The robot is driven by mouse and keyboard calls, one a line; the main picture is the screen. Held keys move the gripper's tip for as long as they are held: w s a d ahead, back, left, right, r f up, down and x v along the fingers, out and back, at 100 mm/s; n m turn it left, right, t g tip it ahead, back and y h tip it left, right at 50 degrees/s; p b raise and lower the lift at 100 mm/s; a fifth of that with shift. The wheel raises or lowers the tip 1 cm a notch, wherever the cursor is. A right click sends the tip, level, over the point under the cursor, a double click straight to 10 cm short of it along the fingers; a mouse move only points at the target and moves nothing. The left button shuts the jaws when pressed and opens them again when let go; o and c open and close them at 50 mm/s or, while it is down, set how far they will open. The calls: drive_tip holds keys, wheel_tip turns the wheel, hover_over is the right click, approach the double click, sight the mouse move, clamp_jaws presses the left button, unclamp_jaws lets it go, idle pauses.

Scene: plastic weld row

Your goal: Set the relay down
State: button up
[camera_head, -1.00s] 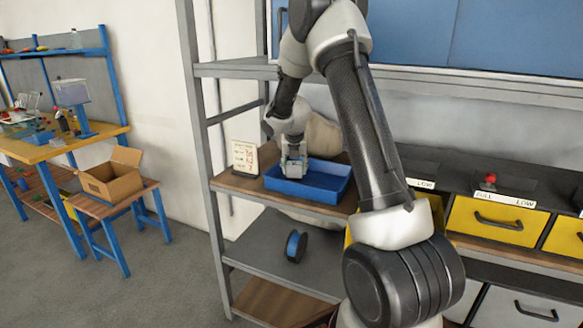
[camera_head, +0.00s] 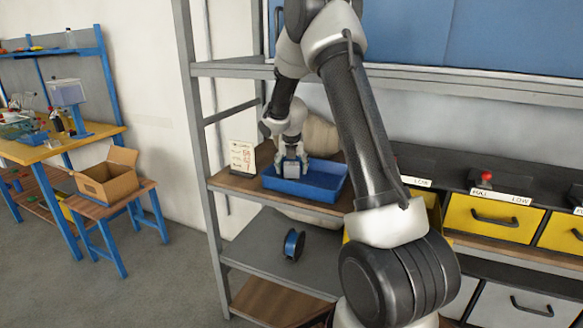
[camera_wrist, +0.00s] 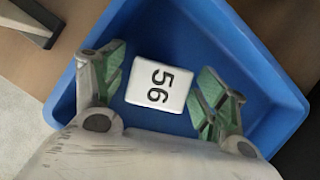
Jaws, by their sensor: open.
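The relay (camera_wrist: 159,85) is a white block marked "56". It lies in the blue tray (camera_wrist: 277,80), which also shows on the shelf in the head view (camera_head: 318,193). My gripper (camera_wrist: 161,88) is open, with one green-padded finger on each side of the relay and a gap visible on both sides. In the head view my gripper (camera_head: 291,167) points down into the tray's left part. There I cannot clearly tell the relay from the fingers.
A small sign card (camera_head: 242,157) stands left of the tray. A beige rounded object (camera_head: 320,136) is behind it. A blue spool (camera_head: 294,244) sits on the shelf below. Yellow drawers (camera_head: 493,219) are to the right. The tray's right part looks empty.

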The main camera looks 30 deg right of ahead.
sight(291, 164)
drive_tip(key=v, duration=0.5)
drive_tip(key=shift+s+a+r, duration=0.25)
drive_tip(key=shift+s, duration=0.05)
drive_tip(key=s+a, duration=0.5)
drive_tip(key=s, duration=0.5)
drive_tip(key=s+r+m, duration=1.1)
drive_tip(key=s+m, duration=0.1)
drive_tip(key=m, duration=0.2)
drive_tip(key=s+a+r+m+y, duration=0.1)
drive_tip(key=s+r+m, duration=0.1)
drive_tip(key=s+m, duration=0.6)
drive_tip(key=s+a+r+m+y, duration=0.1)
drive_tip(key=s+a+r+m, duration=0.1)
drive_tip(key=s+m, duration=0.6)
drive_tip(key=shift+s+a, duration=0.3)
drive_tip(key=shift+s, duration=0.3)
drive_tip(key=shift+d, duration=0.15)
